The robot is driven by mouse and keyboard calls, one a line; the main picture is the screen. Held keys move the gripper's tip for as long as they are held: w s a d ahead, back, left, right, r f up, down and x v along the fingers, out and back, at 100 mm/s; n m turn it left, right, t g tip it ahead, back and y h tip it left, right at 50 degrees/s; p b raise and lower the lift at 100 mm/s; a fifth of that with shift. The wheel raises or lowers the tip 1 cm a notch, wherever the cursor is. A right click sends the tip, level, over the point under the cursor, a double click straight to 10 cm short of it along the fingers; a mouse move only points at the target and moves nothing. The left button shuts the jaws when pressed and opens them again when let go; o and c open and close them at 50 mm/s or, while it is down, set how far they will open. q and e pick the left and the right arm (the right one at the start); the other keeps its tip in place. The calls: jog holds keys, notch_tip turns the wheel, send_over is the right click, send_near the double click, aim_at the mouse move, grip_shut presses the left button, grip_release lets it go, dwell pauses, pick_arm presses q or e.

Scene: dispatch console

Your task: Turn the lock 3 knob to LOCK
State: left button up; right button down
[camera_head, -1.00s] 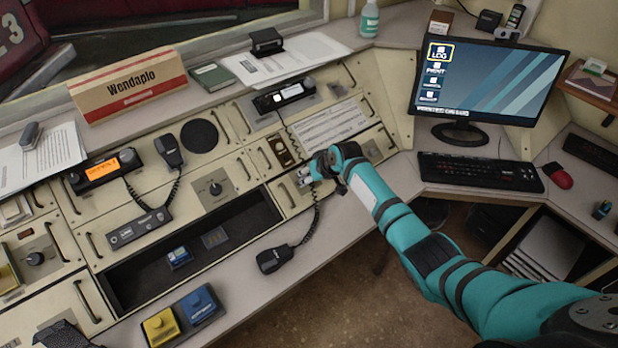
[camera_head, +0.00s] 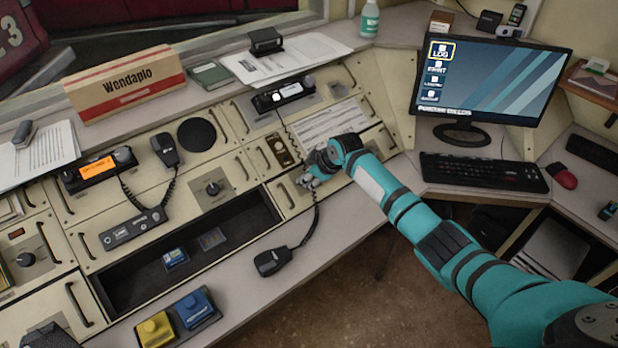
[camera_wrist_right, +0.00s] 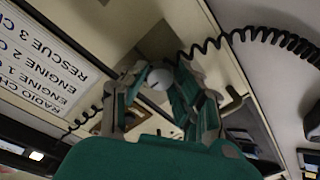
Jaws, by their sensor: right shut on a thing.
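My right gripper (camera_head: 309,181) reaches from the right to the console's sloped front, beside the indicator panel. In the right wrist view its two fingers (camera_wrist_right: 162,88) are closed around a round pale knob (camera_wrist_right: 160,77). The gripper hides this knob in the head view, and I cannot read its label or pointer position. Another knob, black on a grey plate (camera_head: 213,188), is on the panel to the left, apart from the gripper. A further dark knob (camera_head: 25,259) is at the far left. My left gripper is not in view.
A coiled cord runs by the gripper down to a black handset (camera_head: 272,262) on the desk edge. An open dark recess (camera_head: 225,228) is left of the gripper. Yellow (camera_head: 155,330) and blue (camera_head: 196,309) button boxes stand at the front. A monitor (camera_head: 490,85) stands right.

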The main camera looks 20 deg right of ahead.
jog(key=shift+n, duration=0.3)
dwell(0.4)
jog(key=c, duration=1)
grip_release()
jog(key=shift+r, duration=0.1)
jog(key=v, duration=1.2)
